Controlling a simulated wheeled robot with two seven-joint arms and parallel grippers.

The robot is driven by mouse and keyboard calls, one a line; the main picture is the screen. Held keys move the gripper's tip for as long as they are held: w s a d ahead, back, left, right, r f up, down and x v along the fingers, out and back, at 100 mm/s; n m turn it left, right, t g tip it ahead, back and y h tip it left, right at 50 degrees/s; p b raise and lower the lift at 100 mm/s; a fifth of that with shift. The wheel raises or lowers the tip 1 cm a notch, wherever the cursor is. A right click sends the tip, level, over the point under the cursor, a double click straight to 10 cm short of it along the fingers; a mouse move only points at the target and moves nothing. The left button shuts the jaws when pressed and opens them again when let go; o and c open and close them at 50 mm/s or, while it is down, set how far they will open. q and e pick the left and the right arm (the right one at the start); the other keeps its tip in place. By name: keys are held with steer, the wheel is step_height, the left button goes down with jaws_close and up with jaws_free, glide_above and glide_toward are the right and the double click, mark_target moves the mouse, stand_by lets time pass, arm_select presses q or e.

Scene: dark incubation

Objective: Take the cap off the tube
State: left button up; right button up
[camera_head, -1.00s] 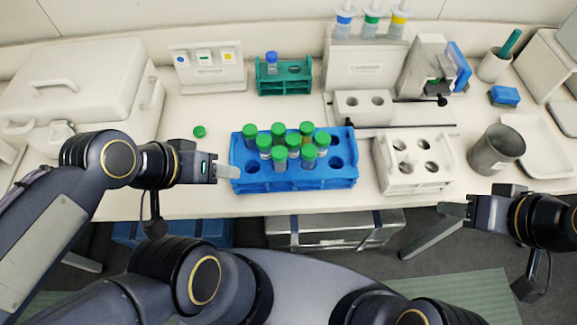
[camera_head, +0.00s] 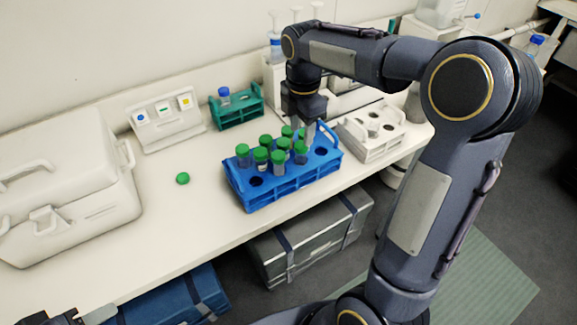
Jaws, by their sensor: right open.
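A blue rack (camera_head: 290,185) stands on the bench and holds several tubes with green caps (camera_head: 279,156). A loose green cap (camera_head: 182,178) lies on the bench to the left of the rack. My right gripper (camera_head: 302,120) is open and points down over the back right part of the blue rack, close to the capped tubes there. Whether a tube is between its fingers is hidden. My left gripper (camera_head: 72,317) shows only partly at the bottom left edge, away from the rack; its jaws cannot be made out.
A green rack (camera_head: 238,112) with a blue-capped tube stands behind. A white rack (camera_head: 371,145) stands to the right, near my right arm. A white case (camera_head: 65,175) fills the left of the bench. The bench front left of the blue rack is clear.

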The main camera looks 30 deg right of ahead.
mark_target(302, 144)
step_height(302, 144, down, 6)
steer(key=shift+d+f+p, duration=0.1)
steer(key=shift+f+p, duration=0.05)
steer(key=shift+p, duration=0.35)
jaws_close()
